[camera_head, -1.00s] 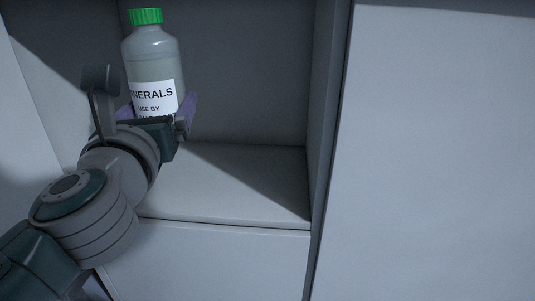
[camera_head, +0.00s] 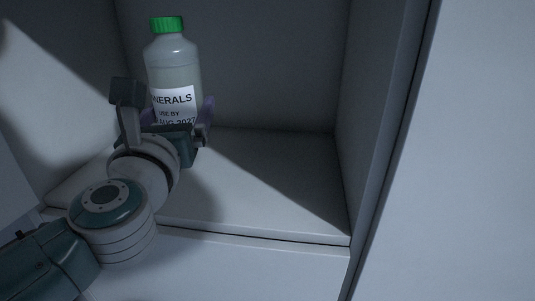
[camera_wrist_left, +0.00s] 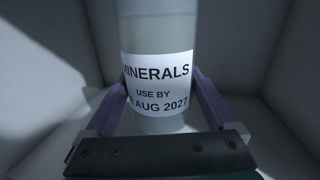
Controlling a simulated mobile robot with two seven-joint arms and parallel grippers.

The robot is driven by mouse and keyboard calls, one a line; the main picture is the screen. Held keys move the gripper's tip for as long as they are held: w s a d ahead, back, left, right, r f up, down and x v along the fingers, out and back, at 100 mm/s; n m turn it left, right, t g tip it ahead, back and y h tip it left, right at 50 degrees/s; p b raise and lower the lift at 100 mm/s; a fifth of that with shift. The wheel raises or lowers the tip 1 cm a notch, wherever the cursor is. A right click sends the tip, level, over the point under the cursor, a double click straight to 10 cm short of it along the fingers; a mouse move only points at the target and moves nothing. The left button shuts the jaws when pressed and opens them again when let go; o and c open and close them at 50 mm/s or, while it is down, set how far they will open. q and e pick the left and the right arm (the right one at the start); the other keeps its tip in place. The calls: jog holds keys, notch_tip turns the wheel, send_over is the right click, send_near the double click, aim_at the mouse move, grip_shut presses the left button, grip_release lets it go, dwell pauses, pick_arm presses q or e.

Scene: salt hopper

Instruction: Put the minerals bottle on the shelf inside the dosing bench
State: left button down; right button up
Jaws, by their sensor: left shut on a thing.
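The minerals bottle (camera_head: 173,68) is pale and translucent with a green cap and a white label. It is upright in my left gripper (camera_head: 180,118), inside the recess of the dosing bench. In the left wrist view the purple fingers of my left gripper (camera_wrist_left: 162,100) are shut on the lower part of the bottle (camera_wrist_left: 157,70). The pale shelf (camera_head: 265,190) lies below and around the gripper. The head view does not show clearly whether the bottle's base touches the shelf. My right gripper is not in view.
The recess has a back wall (camera_head: 270,65) and a right side wall (camera_head: 375,110). A large pale panel (camera_head: 475,150) stands to the right. The shelf's right part is bare, with a front edge (camera_head: 270,240).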

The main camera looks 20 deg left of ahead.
pick_arm(q)
jog(key=f+b, duration=0.1)
jog(key=f, duration=0.2)
jog(key=shift+w+f+b, duration=0.2)
jog(key=shift+f+b, duration=0.15)
jog(key=shift+b, duration=0.05)
jog(key=shift+f+b, duration=1.9)
jog(key=shift+f, duration=0.65)
grip_release()
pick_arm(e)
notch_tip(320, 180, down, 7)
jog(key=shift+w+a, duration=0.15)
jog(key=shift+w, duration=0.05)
